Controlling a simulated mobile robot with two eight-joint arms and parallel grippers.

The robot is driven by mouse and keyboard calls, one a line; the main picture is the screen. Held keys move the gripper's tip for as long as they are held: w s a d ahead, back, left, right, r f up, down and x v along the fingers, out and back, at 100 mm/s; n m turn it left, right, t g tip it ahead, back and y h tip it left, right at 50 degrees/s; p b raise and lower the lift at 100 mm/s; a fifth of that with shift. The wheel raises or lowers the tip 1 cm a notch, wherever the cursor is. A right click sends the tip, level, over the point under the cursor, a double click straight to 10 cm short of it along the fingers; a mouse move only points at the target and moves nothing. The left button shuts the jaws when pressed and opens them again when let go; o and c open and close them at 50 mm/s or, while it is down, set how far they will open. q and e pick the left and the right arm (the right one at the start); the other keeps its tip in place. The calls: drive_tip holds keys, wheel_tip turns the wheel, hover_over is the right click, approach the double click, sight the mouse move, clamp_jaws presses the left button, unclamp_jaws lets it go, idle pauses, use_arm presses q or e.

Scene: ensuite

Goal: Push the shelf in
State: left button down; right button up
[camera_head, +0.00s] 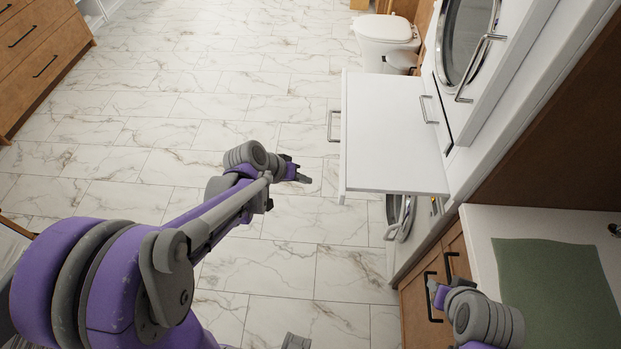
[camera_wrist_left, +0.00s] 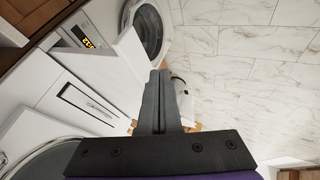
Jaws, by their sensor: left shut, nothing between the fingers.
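The white shelf (camera_head: 385,135) is pulled out from the white appliance column in the head view, with a metal handle (camera_head: 333,126) on its front edge. A white panel (camera_wrist_left: 125,60) in the left wrist view appears to be part of it. My left gripper (camera_head: 304,179) is to the left of the shelf's front edge, near its closer corner, and looks apart from it. Its fingers (camera_wrist_left: 158,100) are shut with nothing between them. My right gripper (camera_head: 436,292) is partly in view at the lower right, by the wooden cabinet; its finger state is unclear.
A round-doored appliance (camera_head: 467,40) is above the shelf and another (camera_head: 399,216) below it. A toilet (camera_head: 385,35) stands beyond. A counter with a green mat (camera_head: 556,290) is at the right. The marble floor (camera_head: 190,120) left of the shelf is clear.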

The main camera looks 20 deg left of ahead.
sight(438, 191)
use_arm(q)
drive_tip(key=w+d+f, duration=0.4)
drive_tip(key=d+f, duration=0.1)
drive_tip(key=d, duration=0.1)
drive_tip(key=shift+w+d+f, duration=0.25)
drive_tip(key=shift+w+f, duration=0.1)
use_arm(e)
drive_tip(key=shift+w+r, duration=0.1)
